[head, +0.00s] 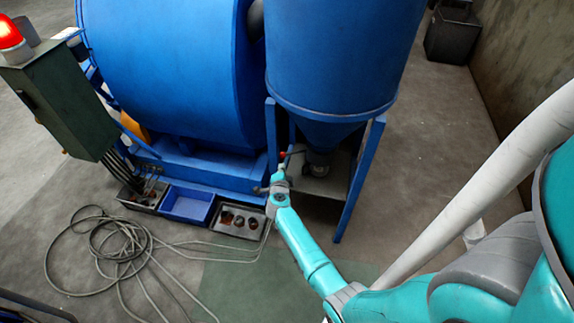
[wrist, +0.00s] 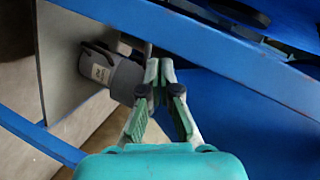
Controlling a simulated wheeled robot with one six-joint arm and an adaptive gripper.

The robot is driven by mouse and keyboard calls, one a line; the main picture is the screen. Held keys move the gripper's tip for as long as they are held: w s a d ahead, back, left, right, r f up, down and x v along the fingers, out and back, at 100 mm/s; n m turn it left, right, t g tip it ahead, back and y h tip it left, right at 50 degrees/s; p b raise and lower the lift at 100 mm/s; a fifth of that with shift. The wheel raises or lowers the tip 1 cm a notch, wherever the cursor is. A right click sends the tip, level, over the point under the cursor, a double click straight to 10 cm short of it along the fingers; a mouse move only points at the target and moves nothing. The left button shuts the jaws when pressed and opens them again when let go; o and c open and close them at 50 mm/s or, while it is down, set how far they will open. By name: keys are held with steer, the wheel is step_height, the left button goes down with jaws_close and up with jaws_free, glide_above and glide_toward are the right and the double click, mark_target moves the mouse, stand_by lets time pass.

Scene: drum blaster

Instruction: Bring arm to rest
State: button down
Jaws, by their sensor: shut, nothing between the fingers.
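My gripper (head: 281,168) is at the end of my outstretched teal arm, close to the blue frame under the hopper in the head view. In the wrist view my gripper (wrist: 159,66) has its two fingertips together, with nothing between them. A grey cylindrical fitting (wrist: 122,78) with a small label is just left of the fingertips. A blue beam (wrist: 215,52) runs diagonally behind them. I cannot tell whether the fingertips touch either one.
The blue hopper (head: 340,55) and blue drum (head: 165,60) stand ahead. A grey bin (head: 125,199), a blue bin (head: 187,205) and another grey bin (head: 252,232) sit before the drum. Coiled hose (head: 105,250) lies on the floor. The floor right of the hopper (head: 435,135) is clear.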

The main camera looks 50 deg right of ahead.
steer(key=shift+a+r, duration=0.25)
steer(key=shift+a, duration=0.5)
steer(key=s+a+r+n+t+y, duration=0.25)
steer(key=s+a+n, duration=0.35)
steer(key=s+a, duration=0.55)
steer(key=s+a+r+n+t+y, duration=0.2)
steer(key=s+a+r+n+t, duration=0.2)
steer(key=s+a+n, duration=0.55)
steer(key=s+a+r+n+y, duration=0.7)
steer(key=s+a+r+n, duration=0.3)
steer(key=s+a+r, duration=0.6)
steer(key=s+r, duration=0.2)
steer(key=s, duration=0.1)
steer(key=shift+s+a+r, duration=0.15)
steer(key=shift+s, duration=0.2)
steer(key=shift+y, duration=0.25)
